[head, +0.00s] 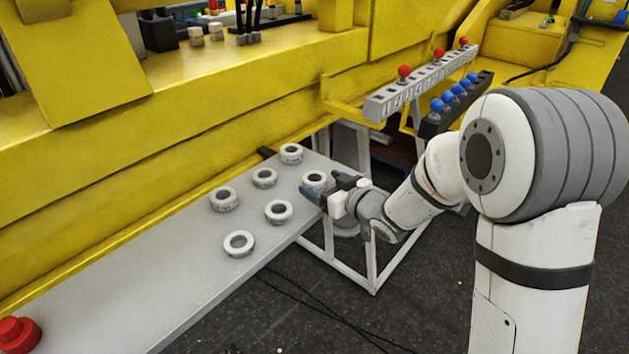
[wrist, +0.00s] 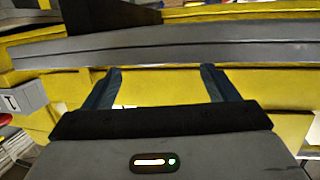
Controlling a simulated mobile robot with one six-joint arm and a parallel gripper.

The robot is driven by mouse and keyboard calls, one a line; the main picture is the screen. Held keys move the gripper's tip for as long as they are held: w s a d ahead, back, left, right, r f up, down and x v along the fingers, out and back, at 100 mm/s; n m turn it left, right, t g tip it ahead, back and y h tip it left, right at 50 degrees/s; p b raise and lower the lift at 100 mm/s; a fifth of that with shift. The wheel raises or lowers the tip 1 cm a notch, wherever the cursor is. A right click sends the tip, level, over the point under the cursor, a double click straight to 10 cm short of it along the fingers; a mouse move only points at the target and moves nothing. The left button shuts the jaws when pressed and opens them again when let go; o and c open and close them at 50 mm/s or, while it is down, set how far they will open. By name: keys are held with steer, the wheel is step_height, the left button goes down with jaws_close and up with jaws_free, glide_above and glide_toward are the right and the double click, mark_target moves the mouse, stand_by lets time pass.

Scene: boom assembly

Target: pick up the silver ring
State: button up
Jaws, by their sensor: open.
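Several similar silver rings lie flat on the grey shelf (head: 120,290) in the head view. One ring (head: 314,178) is at the shelf's right end, right beside my gripper (head: 321,184). Others are a back ring (head: 291,153), a middle ring (head: 264,177), a left ring (head: 223,199), a right-hand ring (head: 278,211) and a front ring (head: 239,243). My gripper is open, with its dark fingers at the shelf's right edge. In the wrist view the fingers (wrist: 160,78) are spread apart with nothing between them. No ring shows in the wrist view.
A yellow machine frame (head: 190,110) runs along the back of the shelf. A slotted grey rail (head: 420,87) with red balls and a dark block with blue balls (head: 455,103) are at the upper right. A red button (head: 17,334) sits at the lower left.

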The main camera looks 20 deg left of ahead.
mark_target(310, 175)
steer(key=x, duration=0.2)
steer(key=p+x, duration=0.1)
steer(key=x, duration=0.2)
steer(key=shift+w+d+f, duration=0.2)
steer(key=shift+w+f, duration=0.05)
steer(key=shift+w, duration=0.05)
steer(key=shift+r, duration=0.1)
steer(key=c, duration=1.4)
